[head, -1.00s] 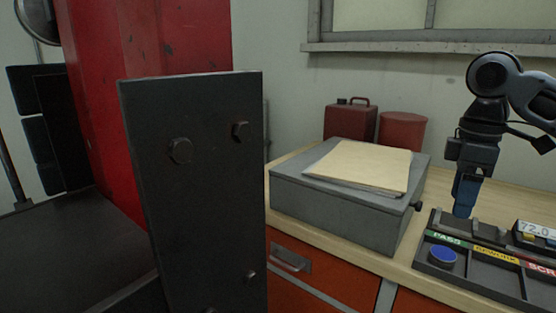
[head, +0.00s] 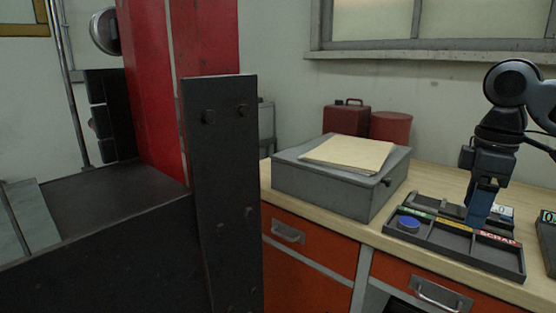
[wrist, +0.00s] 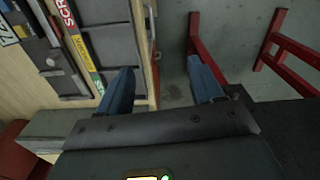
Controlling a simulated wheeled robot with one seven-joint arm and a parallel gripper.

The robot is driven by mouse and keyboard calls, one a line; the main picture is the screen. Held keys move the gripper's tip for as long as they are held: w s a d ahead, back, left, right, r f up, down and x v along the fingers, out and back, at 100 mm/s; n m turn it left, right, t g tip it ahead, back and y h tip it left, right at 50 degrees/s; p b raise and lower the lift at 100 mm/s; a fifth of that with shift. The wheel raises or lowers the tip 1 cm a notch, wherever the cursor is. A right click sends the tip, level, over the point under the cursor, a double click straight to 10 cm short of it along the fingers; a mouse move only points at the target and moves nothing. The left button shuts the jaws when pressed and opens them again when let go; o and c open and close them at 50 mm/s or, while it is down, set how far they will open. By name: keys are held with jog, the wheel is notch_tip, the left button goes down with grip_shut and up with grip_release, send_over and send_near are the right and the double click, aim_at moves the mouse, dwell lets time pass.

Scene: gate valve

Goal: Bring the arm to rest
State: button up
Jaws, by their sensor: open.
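My gripper (wrist: 158,85) shows in the wrist view with its two blue fingers apart and nothing between them. In the head view my gripper (head: 477,222) hangs from the arm at the right, fingers pointing down, in front of or above the sorting tray (head: 508,262); the gap to the tray cannot be told. The tray has compartments labelled in green, yellow and red, the red one reading SCRAP. A blue round piece (head: 409,223) sits by the green label. The tray also shows at the upper left of the wrist view (wrist: 108,45).
A grey box (head: 330,193) with a folder (head: 350,154) on top stands on the wooden bench (head: 360,236). A red can (head: 347,117) and a red drum (head: 391,128) stand behind. A dark bolted plate (head: 225,190) and a red machine column (head: 207,60) fill the left. Red legs (wrist: 285,50) stand over the floor.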

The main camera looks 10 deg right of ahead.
jog(key=w+a+f+t+y, duration=0.3)
jog(key=w+a, duration=0.1)
jog(key=a, duration=0.7)
jog(key=w+a+f+t+y, duration=0.3)
jog(key=w+a, duration=0.1)
jog(key=a, duration=0.7)
jog(key=s+a+f+m+t+y, duration=0.1)
jog(key=s+a+f+m+t, duration=0.15)
jog(key=a, duration=0.35)
jog(key=s+a+f+m+t+y, duration=0.1)
jog(key=a+f+m+t+y, duration=0.1)
jog(key=a+m+t, duration=0.25)
jog(key=s+d+f+m+t+h, duration=0.1)
jog(key=s+f+m+h, duration=0.3)
jog(key=s, duration=0.7)
jog(key=s+d+f+m+t+h, duration=0.15)
jog(key=s+f+h, duration=0.25)
jog(key=s+f, duration=0.45)
jog(key=s+d+r+n, duration=0.1)
jog(key=s+d+r, duration=0.2)
jog(key=s, duration=0.8)
jog(key=s+d+r+n+h, duration=0.1)
jog(key=s+d, duration=0.3)
jog(key=s, duration=0.6)
jog(key=shift+s+d+r+n+g, duration=0.25)
jog(key=shift+s+r+n+g, duration=0.15)
jog(key=shift+r+n, duration=0.45)
